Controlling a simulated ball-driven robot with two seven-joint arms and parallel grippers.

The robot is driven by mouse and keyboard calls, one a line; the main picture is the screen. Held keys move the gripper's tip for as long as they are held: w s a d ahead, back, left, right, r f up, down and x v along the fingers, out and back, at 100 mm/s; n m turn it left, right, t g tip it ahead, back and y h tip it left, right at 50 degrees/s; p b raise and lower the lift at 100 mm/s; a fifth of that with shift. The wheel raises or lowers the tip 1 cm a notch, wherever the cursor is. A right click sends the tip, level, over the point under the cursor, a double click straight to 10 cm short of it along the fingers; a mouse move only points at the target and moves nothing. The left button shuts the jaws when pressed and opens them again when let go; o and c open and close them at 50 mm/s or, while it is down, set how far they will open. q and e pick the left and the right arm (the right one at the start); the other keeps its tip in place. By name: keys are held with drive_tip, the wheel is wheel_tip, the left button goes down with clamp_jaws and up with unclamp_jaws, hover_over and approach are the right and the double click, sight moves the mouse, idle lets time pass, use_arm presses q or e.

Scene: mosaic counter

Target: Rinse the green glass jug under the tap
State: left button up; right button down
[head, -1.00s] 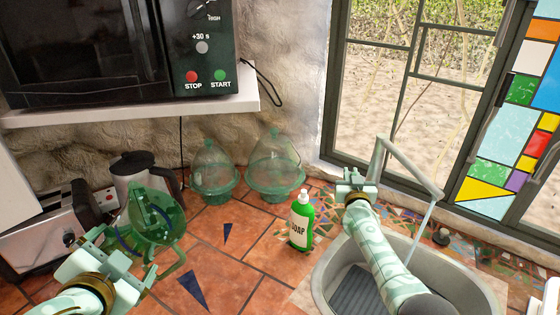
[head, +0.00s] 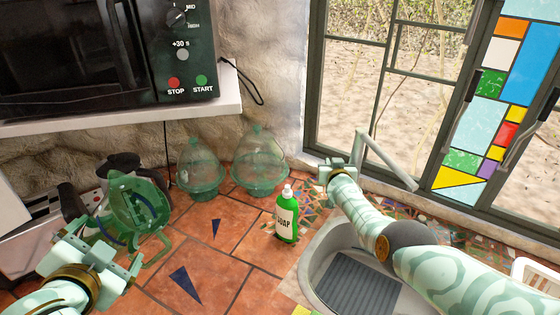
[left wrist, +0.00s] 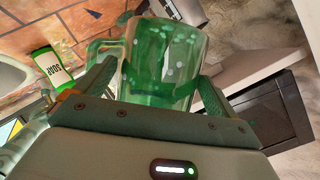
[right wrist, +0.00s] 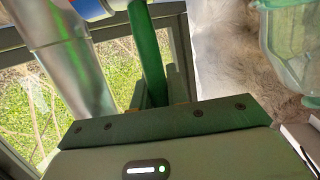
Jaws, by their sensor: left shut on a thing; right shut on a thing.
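The green glass jug (head: 138,210) is held over the counter at the left, in front of the kettle, and looks tilted. My left gripper (head: 112,252) is shut on it. In the left wrist view the jug (left wrist: 160,60) sits between the fingers, with pale specks on its glass. The tap (head: 385,160) stands behind the sink (head: 316,268); no water shows below its spout, though my right arm hides part of that space. My right gripper (head: 332,172) is at the tap's base, shut on a green lever (right wrist: 148,55) beside the metal tap body (right wrist: 65,75).
A green soap bottle (head: 286,222) stands left of the sink. Two glass domes (head: 200,168) (head: 262,162) and a kettle (head: 120,165) stand at the back. The microwave shelf (head: 120,118) overhangs the left. My right arm crosses over the sink. Tiles between jug and soap are clear.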

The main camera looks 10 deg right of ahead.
drive_tip(key=c, duration=1.4)
unclamp_jaws()
drive_tip(key=shift+w, duration=0.1)
use_arm(q)
drive_tip(key=shift+r, duration=0.1)
drive_tip(key=shift+r+p, duration=0.3)
drive_tip(key=shift+p, duration=0.05)
use_arm(e)
drive_tip(key=shift+a+r, duration=0.1)
use_arm(q)
wheel_tip(320, 180, up, 7)
drive_tip(key=p, duration=0.6)
wheel_tip(320, 180, up, 6)
drive_tip(key=p, duration=0.5)
drive_tip(key=shift+s+f+p, duration=0.15)
drive_tip(key=shift+f+p, duration=0.1)
drive_tip(key=shift+p, duration=0.05)
drive_tip(key=shift+r, duration=0.2)
use_arm(e)
drive_tip(key=v, duration=1.2)
drive_tip(key=shift+f, duration=0.25)
